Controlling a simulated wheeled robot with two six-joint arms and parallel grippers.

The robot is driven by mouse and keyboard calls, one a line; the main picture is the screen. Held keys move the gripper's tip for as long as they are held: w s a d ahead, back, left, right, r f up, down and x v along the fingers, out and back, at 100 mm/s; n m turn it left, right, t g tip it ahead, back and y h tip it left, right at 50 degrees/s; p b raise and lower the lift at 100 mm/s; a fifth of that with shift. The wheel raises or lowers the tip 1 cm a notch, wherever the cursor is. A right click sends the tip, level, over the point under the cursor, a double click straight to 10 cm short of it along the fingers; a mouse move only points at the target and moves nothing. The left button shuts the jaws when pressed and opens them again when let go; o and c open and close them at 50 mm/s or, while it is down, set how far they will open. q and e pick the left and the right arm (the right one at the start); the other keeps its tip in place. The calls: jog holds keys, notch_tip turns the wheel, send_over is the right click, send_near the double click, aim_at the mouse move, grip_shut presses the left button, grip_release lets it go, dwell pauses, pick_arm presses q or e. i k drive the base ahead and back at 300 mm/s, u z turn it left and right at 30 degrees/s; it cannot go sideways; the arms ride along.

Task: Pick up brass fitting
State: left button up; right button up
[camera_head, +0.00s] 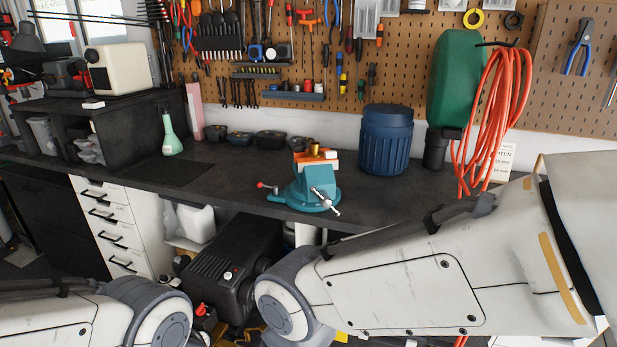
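A small brass fitting (315,149) shows at the top of the teal bench vise (318,181), beside its orange jaw parts. I cannot tell whether it is clamped or only resting there. The vise stands near the front edge of the dark workbench. My two arms fill the lower part of the head view, the left one at the lower left and the right one across the lower right. Neither gripper is in view.
A blue barrel (386,139) stands right of the vise. A green container (457,80) and a coiled orange hose (492,110) are further right. A green funnel-shaped bottle (171,136) stands at left. Bare bench (235,168) lies left of the vise. A tool pegboard (410,60) is behind.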

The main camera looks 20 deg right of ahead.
aim_at(314, 152)
jog(key=z, duration=0.65)
jog(key=i, duration=1.3)
jog(key=u, duration=0.25)
